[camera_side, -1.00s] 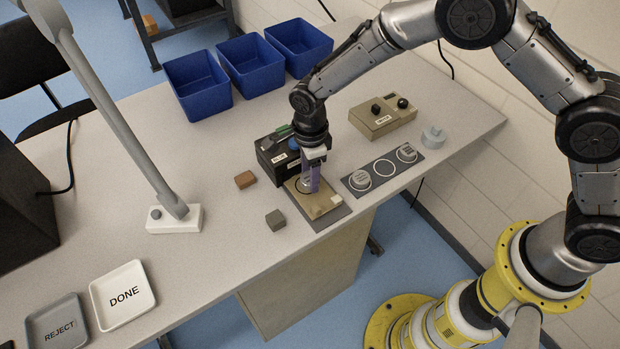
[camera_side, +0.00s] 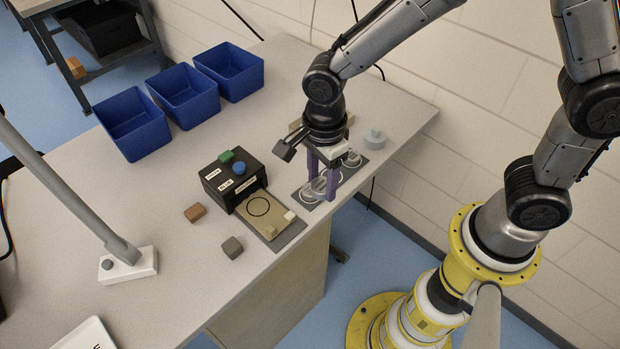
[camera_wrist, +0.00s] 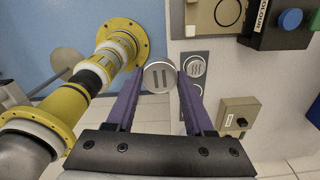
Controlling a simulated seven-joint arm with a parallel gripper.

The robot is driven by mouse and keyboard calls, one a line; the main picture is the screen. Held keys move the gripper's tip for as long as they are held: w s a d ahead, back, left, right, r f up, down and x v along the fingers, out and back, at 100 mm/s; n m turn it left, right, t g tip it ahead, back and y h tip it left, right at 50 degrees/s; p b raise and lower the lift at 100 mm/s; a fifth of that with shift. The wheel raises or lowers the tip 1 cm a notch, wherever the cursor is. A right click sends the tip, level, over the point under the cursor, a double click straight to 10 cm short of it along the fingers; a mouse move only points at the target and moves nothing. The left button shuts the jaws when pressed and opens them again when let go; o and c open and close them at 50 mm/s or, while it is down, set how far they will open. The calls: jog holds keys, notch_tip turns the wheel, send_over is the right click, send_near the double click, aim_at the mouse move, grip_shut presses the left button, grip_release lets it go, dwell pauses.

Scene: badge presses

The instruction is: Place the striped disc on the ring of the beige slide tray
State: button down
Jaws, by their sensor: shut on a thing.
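My gripper (camera_wrist: 163,80) is shut on a round grey disc marked with two dark bars (camera_wrist: 160,77), held between its purple fingertips. In the side view my gripper (camera_side: 322,190) is up over the near side of the dark strip, right of the beige slide tray (camera_side: 268,224). The tray sticks out of the black press (camera_side: 233,178). Its dark ring outline (camera_side: 258,206) is bare in the side view, and the ring also shows in the wrist view (camera_wrist: 228,12).
The dark strip (camera_wrist: 194,110) holds a wavy-marked disc (camera_wrist: 195,66); my fingers hide part of it. A beige box with a knob (camera_wrist: 238,117), a grey knobbed weight (camera_side: 375,138), a brown block (camera_side: 195,212) and a grey block (camera_side: 232,247) stand around. Blue bins (camera_side: 183,96) are behind.

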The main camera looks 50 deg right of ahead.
jog(key=shift+r+n, duration=0.15)
jog(key=shift+n, duration=0.55)
jog(key=w+a+n, duration=0.4)
jog(key=w+n, duration=0.4)
jog(key=n, duration=0.4)
send_over(258, 206)
notch_tip(258, 206, down, 6)
jog(key=shift+f, duration=3.05)
jog(key=shift+f, duration=0.6)
jog(key=shift+c, duration=1)
grip_release()
